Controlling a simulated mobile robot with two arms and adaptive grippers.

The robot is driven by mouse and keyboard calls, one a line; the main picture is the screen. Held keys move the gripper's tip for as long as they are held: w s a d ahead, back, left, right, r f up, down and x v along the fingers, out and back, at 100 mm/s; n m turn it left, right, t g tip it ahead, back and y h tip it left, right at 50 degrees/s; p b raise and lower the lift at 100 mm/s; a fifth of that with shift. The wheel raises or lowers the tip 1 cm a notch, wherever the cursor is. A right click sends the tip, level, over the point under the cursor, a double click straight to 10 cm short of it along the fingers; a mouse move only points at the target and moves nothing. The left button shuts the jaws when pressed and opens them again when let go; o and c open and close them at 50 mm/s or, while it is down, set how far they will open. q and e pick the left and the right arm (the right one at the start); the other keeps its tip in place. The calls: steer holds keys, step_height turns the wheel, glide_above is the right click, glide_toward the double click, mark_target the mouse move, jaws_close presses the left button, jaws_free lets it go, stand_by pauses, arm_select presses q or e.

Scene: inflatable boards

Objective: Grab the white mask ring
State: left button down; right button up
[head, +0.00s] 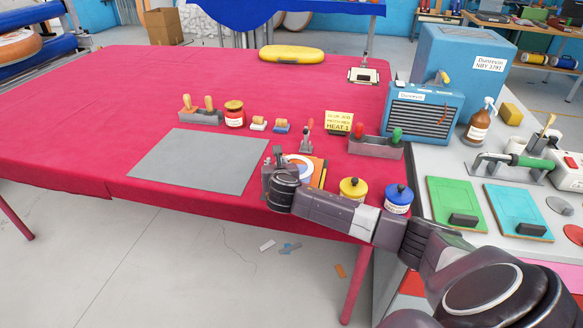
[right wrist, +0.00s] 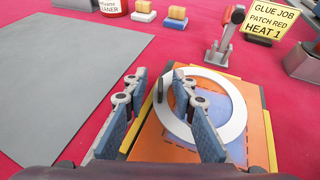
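The white mask ring (right wrist: 239,112) lies flat on an orange board with a blue patch (right wrist: 258,135) in the right wrist view. In the head view the ring (head: 299,158) is partly hidden behind my right gripper (head: 272,172). In the right wrist view my right gripper (right wrist: 160,120) is open, with its two blue-grey fingers apart. The ring's left rim and a small dark upright tab (right wrist: 160,88) show between the fingers. The right finger covers part of the ring. I cannot tell whether either finger touches it. My left gripper is not in view.
A grey sheet (head: 195,160) lies to the left on the red table (head: 90,130). Yellow (head: 352,190) and blue-lidded (head: 398,198) jars stand to the right. A red-handled tool (right wrist: 228,38) and a yellow sign (right wrist: 270,22) stand behind the board.

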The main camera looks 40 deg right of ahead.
steer(key=shift+c, duration=0.4)
jaws_close()
